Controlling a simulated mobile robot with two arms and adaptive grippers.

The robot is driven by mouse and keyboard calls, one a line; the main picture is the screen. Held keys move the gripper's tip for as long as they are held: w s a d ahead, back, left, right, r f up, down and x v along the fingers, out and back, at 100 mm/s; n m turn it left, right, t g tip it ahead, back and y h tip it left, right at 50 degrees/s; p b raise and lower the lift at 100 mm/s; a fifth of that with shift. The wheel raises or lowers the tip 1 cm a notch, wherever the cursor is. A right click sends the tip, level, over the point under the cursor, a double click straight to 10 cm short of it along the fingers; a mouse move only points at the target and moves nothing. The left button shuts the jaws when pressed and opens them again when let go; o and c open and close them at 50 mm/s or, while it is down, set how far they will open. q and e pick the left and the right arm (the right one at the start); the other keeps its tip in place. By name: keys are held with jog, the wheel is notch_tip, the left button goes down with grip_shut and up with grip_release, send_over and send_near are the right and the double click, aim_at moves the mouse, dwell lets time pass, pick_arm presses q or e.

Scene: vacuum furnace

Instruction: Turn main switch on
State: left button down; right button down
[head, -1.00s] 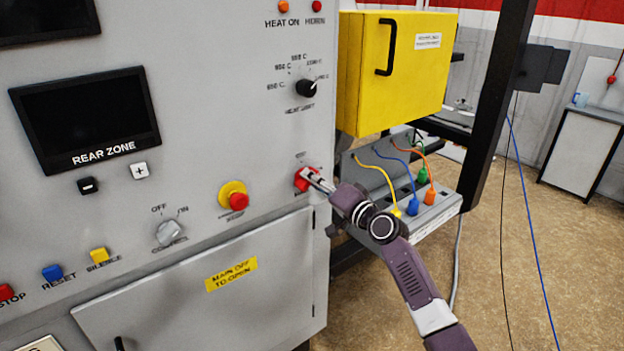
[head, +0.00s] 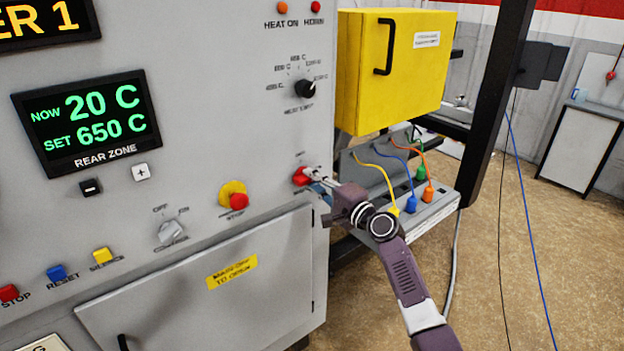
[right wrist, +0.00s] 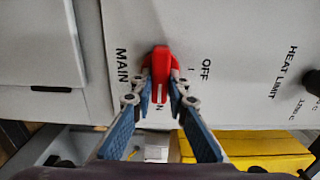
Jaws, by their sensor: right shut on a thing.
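The main switch, a red rotary handle (head: 300,176), sits on the grey front panel near its right edge. My right gripper (head: 314,180) reaches it from the right and is shut on it. In the right wrist view the red handle (right wrist: 161,62) stands between the two fingertips (right wrist: 160,88). Its tip covers part of the ON label, while the OFF label beside it is clear. The rear zone display (head: 85,118) is lit, with NOW 20 C and SET 650 C in green. My left gripper is out of view.
A red-on-yellow push button (head: 235,198) and a grey control knob (head: 170,231) lie left of the switch. The heat limit knob (head: 306,88) is above. A yellow box (head: 385,90) and a socket strip with coloured plugs (head: 436,212) are at the right.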

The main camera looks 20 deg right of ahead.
jog(key=shift+f, duration=0.1)
dwell(0.3)
jog(key=c, duration=1.9)
grip_release()
jog(key=shift+s, duration=0.15)
jog(key=v, duration=1.1)
jog(key=shift+s+d, duration=0.15)
jog(key=shift+s, duration=0.2)
